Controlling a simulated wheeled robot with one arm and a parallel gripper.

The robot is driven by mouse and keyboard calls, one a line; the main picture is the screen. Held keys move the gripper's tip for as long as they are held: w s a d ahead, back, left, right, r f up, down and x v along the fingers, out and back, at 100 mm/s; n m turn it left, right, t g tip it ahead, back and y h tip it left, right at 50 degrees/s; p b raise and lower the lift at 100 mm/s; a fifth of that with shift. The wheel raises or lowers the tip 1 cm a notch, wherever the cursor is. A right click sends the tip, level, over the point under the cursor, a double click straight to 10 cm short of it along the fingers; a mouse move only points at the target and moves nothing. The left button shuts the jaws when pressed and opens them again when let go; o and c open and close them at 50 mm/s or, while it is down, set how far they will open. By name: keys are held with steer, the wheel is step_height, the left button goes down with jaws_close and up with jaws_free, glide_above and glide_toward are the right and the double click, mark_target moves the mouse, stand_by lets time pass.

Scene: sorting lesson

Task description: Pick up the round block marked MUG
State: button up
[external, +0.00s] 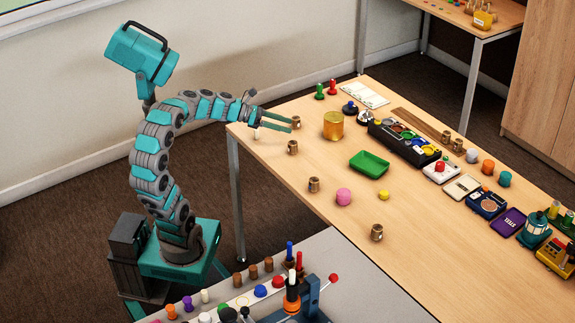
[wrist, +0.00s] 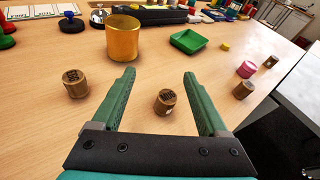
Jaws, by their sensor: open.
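My gripper (external: 291,125) is open and empty, reaching over the near left end of the table. In the wrist view its two green fingers (wrist: 159,76) spread to either side of a brown round block (wrist: 165,102), which stands on the table and touches neither. That block has dark marks on its top. Another brown round block (wrist: 75,83) stands left of the fingers, also with dark marks. A third (wrist: 243,89) stands to the right, and one more (wrist: 270,61) is farther right. Lettering is too small to read, so I cannot tell which is marked MUG.
A gold cylinder (external: 333,125) stands beyond the fingers, with a green tray (external: 369,163) to its right. A pink block (external: 343,196) and a yellow piece (external: 383,195) are nearer the front. Several devices line the far side. Bare table lies between the blocks.

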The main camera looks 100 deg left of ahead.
mark_target(293, 143)
steer(key=s+f+m, duration=0.1)
steer(key=s+d+f+m+h, duration=0.1)
steer(key=s+f+m+h, duration=0.1)
steer(key=f, duration=0.1)
steer(key=shift+s+d+g, duration=0.1)
steer(key=shift+d+g, duration=0.2)
steer(key=shift+d, duration=0.05)
steer(key=shift+w+d+f+h, duration=0.1)
steer(key=shift+w+f+h, duration=0.15)
steer(key=shift+w, duration=0.4)
steer(key=shift+x, duration=3)
jaws_close()
